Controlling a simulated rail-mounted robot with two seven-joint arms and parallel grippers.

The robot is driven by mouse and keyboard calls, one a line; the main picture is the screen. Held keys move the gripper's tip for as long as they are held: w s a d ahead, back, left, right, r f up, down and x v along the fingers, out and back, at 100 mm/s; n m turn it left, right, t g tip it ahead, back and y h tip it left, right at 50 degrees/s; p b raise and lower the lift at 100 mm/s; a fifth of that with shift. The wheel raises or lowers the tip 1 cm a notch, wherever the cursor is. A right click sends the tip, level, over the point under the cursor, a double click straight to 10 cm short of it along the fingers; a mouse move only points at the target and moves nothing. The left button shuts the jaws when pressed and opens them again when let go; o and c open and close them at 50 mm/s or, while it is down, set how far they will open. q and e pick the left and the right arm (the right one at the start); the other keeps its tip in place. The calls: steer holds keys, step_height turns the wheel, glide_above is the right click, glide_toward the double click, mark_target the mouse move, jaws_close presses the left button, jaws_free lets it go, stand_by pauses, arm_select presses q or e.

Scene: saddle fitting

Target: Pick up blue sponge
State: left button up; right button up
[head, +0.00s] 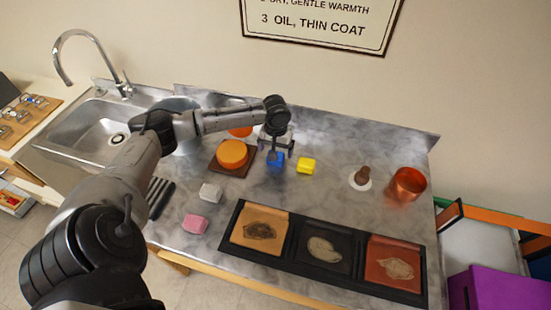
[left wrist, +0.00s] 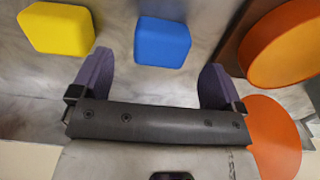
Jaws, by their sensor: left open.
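The blue sponge (head: 275,159) lies on the grey marbled counter, right of the orange round block. My left gripper (head: 278,147) hangs just above it, pointing down. In the left wrist view the blue sponge (left wrist: 162,42) sits ahead of and between the two spread purple fingers of my open left gripper (left wrist: 157,75). No contact shows, and the gripper is empty. A yellow sponge (head: 306,165) lies just right of the blue one; it also shows in the left wrist view (left wrist: 57,28). My right gripper is not in view.
The orange round block (head: 232,153) on a dark board (head: 217,168) stands close left of the gripper. White (head: 210,192) and pink (head: 195,224) sponges lie nearer the front. A three-panel tray (head: 290,262) fills the front right; a copper pot (head: 407,185) stands at the right.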

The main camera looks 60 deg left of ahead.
arm_select(q)
step_height(320, 180, down, 4)
steer(key=shift+s+r, duration=0.1)
steer(key=c, duration=1)
steer(key=shift+r, duration=0.15)
steer(key=shift+r, duration=0.5)
steer(key=r, duration=0.3)
steer(key=shift+w+d+r, duration=0.2)
steer(key=shift+w+d, duration=0.05)
steer(key=shift+w, duration=0.05)
steer(key=w+d+r, duration=0.6)
steer(key=w+d, duration=0.1)
steer(key=d, duration=0.1)
steer(key=shift+d+r+p, duration=0.15)
steer(key=shift+r+p, duration=0.05)
steer(key=shift+p, duration=0.15)
